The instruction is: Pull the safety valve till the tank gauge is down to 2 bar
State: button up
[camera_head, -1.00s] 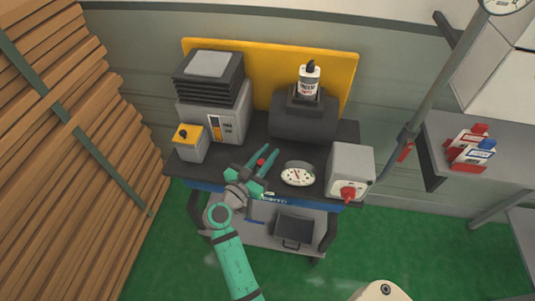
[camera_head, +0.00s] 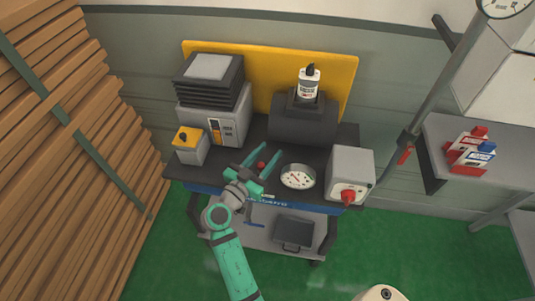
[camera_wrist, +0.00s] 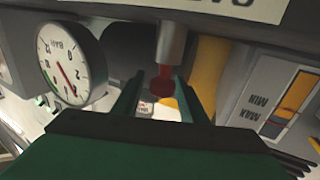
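The safety valve shows as a red knob (camera_head: 262,165) on the bench, and in the wrist view as a red knob (camera_wrist: 161,84) at the end of a grey metal stem. My gripper (camera_head: 266,154) is open, with one finger on each side of the knob. In the wrist view the fingers (camera_wrist: 158,100) stand apart from the knob, with gaps on both sides. The round white tank gauge (camera_head: 297,177) is just right of my gripper. The gauge (camera_wrist: 72,66) also shows at the left of the wrist view with a red needle; its exact reading is too small to tell.
A dark tank (camera_head: 303,120) with a white bottle (camera_head: 308,84) on top stands behind the gauge. A grey box with a red knob (camera_head: 348,175) is to the right. A grey machine (camera_head: 210,108) and a yellow-topped box (camera_head: 190,147) are to the left.

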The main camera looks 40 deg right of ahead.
jog(key=v, duration=1)
jog(key=shift+s+a, duration=0.15)
jog(key=shift+a, duration=0.25)
